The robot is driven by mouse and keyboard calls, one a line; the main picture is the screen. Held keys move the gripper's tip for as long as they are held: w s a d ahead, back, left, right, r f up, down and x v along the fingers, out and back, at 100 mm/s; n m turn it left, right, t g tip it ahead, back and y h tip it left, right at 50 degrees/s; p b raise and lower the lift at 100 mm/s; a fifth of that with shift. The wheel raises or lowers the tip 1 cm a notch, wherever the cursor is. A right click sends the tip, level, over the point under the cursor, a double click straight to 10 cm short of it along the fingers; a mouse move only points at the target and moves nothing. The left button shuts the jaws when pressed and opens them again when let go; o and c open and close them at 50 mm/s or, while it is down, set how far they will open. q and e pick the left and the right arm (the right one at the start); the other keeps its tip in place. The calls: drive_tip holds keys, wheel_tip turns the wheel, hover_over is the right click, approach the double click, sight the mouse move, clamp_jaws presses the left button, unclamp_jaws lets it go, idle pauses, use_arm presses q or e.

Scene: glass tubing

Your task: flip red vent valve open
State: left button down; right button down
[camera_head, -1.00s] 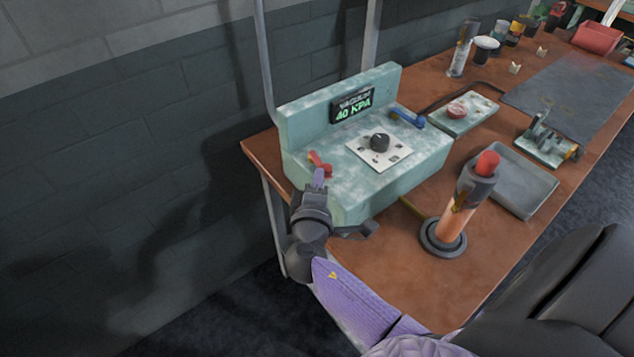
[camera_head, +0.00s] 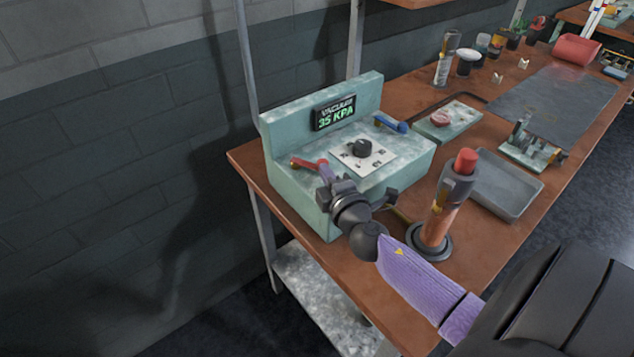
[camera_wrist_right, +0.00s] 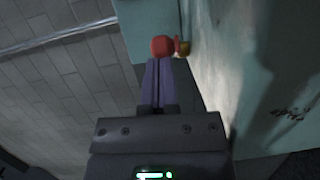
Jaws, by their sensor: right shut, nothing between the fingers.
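The red vent valve handle (camera_head: 304,163) is on the left end of the pale green vacuum box (camera_head: 300,190). It lies roughly sideways in the head view, its right end beside my fingertips. In the right wrist view its red end (camera_wrist_right: 162,46) is just past my fingertips, with a brass piece (camera_wrist_right: 183,48) beside it. My right gripper (camera_head: 323,172) is shut, with nothing between its purple fingers, which also show in the wrist view (camera_wrist_right: 157,75). The fingertips are at or very near the handle; I cannot tell if they touch. My left gripper is out of view.
The box has a display (camera_head: 335,114) reading 35 KPA, a black knob (camera_head: 362,148) and a blue handle (camera_head: 390,123). A red-topped torch-like tool (camera_head: 440,210) stands in a round base right of my gripper. A grey tray (camera_head: 508,195) lies farther right.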

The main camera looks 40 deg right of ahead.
drive_tip(key=shift+w+d+b, duration=0.2)
drive_tip(key=shift+w+d, duration=0.05)
drive_tip(key=shift+d, duration=0.55)
drive_tip(key=shift+w+d+b, duration=0.15)
drive_tip(key=shift+w+d, duration=0.1)
drive_tip(key=shift+d, duration=0.6)
drive_tip(key=v, duration=0.7)
drive_tip(key=shift+s, duration=0.25)
